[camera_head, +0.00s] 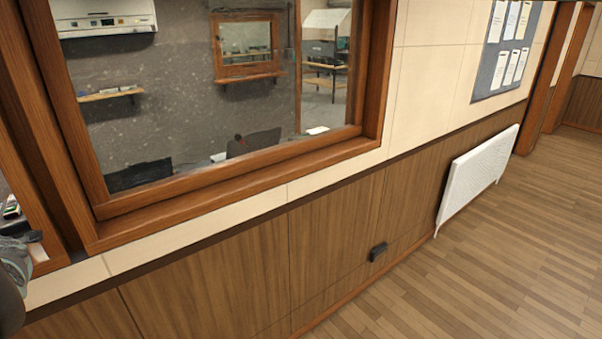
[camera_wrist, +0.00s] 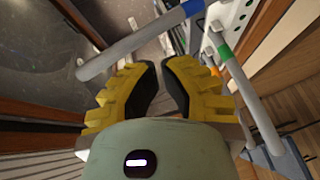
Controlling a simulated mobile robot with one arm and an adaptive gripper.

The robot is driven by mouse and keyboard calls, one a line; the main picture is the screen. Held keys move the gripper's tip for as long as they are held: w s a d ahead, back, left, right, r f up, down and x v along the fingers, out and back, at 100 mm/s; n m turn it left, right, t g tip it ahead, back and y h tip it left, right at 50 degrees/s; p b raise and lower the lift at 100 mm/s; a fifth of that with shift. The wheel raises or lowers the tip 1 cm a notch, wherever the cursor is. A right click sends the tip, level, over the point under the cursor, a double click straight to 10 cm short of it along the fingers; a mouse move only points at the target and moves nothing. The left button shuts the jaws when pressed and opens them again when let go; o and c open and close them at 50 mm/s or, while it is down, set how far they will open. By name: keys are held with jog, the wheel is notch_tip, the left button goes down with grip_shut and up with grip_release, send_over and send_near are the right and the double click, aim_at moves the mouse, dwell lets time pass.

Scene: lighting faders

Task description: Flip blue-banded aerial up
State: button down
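In the wrist view, the blue-banded aerial (camera_wrist: 135,47) is a grey rod with a rounded tip at the left. It slants up to the right to a blue band near the top edge. My gripper (camera_wrist: 157,66) has yellow fingers with dark pads. The fingertips are close together with a narrow gap between them, and nothing shows held there. The rod lies just beyond the fingertips in the picture; whether they touch it I cannot tell. The aerial cannot be made out in the head view.
In the head view, a wood-framed window (camera_head: 240,185) and a white radiator (camera_head: 475,177) line the wall; the floor is clear.

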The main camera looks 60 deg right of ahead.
jog(key=shift+w, duration=0.1)
dwell(0.5)
jog(key=shift+w+d+r+b, duration=0.2)
jog(key=shift+w+b, duration=0.1)
jog(key=shift+b, duration=0.25)
jog(key=shift+w+d+b, duration=0.3)
jog(key=shift+w+b, duration=0.25)
jog(key=shift+b, duration=0.55)
dwell(0.8)
jog(key=shift+w+d+r+b, duration=0.15)
jog(key=shift+w+b, duration=0.5)
jog(key=shift+b, duration=0.65)
dwell(1.1)
jog(key=shift+s+p, duration=0.1)
jog(key=shift+p, duration=0.2)
jog(key=shift+s+a+f+p, duration=0.3)
jog(key=shift+s+p, duration=0.5)
jog(key=shift+p, duration=0.6)
jog(key=shift+s+a+f+p, duration=0.1)
jog(key=shift+s+a+p, duration=0.3)
jog(key=shift+s+p, duration=0.65)
jog(key=shift+w, duration=0.35)
jog(key=shift+r+p, duration=0.1)
jog(key=shift+p, duration=0.25)
